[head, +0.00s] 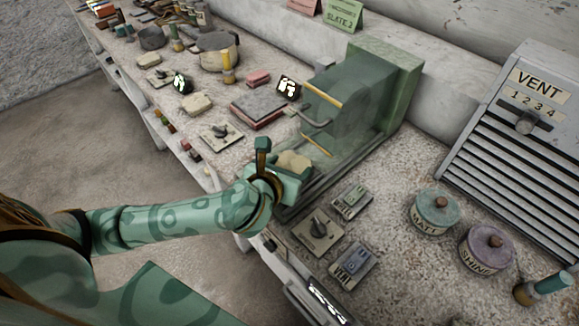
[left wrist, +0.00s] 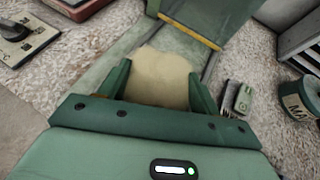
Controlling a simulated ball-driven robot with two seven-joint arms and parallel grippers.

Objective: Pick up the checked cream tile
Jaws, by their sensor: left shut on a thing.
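A cream tile (left wrist: 160,72) with an irregular outline sits between the two green fingers of my left gripper (left wrist: 160,84) in the left wrist view. I see no checked pattern on it. In the head view the tile (head: 294,160) shows just beyond my left gripper (head: 285,175), at the open front of a green press-like box (head: 398,70). The gripper is shut on the tile. Its underside is hidden, so I cannot tell whether it touches the tray below. My right gripper is in neither view.
Another cream piece (head: 197,104) lies on the speckled bench, near a dark slab (head: 259,106) and a switch plate (head: 221,132). Right of the box are small switch boxes (head: 352,200), a green tin (head: 436,212), a purple tin (head: 487,247) and a vent panel (head: 520,150).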

